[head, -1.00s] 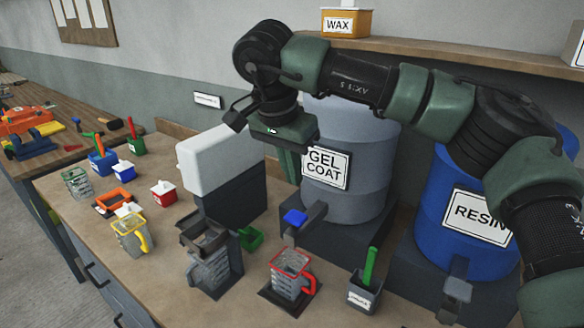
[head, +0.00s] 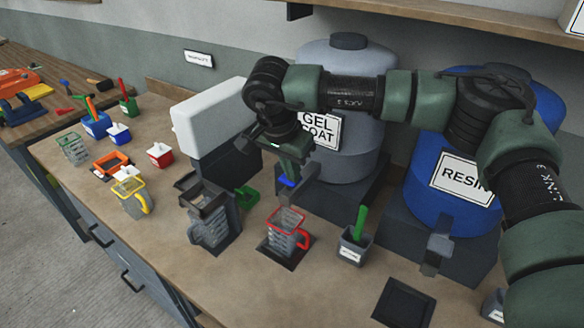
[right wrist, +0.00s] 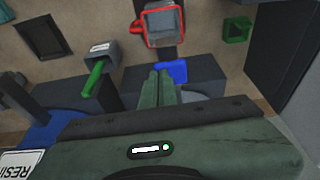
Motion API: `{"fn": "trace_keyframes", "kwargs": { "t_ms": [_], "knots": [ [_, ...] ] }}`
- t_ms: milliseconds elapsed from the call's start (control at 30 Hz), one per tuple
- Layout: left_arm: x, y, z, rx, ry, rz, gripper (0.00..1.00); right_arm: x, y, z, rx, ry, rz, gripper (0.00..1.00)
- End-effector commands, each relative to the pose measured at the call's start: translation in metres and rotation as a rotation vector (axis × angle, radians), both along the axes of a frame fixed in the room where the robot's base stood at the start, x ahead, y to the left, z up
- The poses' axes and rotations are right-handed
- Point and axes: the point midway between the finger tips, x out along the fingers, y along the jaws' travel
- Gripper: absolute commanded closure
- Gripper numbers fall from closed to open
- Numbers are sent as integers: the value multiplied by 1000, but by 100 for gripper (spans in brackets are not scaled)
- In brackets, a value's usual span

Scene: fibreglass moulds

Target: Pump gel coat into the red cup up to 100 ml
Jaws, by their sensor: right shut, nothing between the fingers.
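The red cup (head: 286,233), a clear measuring jug with red rim and handle, stands upright on a dark pad below the gel coat spout. It also shows in the right wrist view (right wrist: 163,24). I cannot read its fill level. The grey gel coat drum (head: 350,70) stands behind, with a blue pump lever (head: 287,182) on its tap. My right gripper (head: 290,165) is shut and empty, just above the lever and partly covering it. In the right wrist view the fingertips lie beside the blue lever (right wrist: 173,71); I cannot tell if they touch. My left gripper is not in view.
The blue resin drum (head: 450,140) stands to the right. A grey holder with a green handle (head: 358,228) is right of the cup. A dark dispenser with another jug (head: 208,225) and a yellow-rimmed jug (head: 131,192) stand left. A dark pad (head: 403,303) lies bare at front right.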

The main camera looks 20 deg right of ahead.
Motion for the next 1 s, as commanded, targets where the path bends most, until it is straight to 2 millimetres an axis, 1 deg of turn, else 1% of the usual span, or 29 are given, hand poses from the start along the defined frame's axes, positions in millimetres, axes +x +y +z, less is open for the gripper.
{"fn": "trace_keyframes", "kwargs": {
  "t_ms": [133,300,367,1000],
  "knots": [
    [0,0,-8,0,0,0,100,0,0,-9,-1,1,0,100],
    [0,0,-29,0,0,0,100,0,0,-32,0,2,-1,100],
    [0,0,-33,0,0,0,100,-1,0,-38,0,2,-1,100],
    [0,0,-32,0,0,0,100,-2,0,-39,-2,7,1,100]
  ]
}}
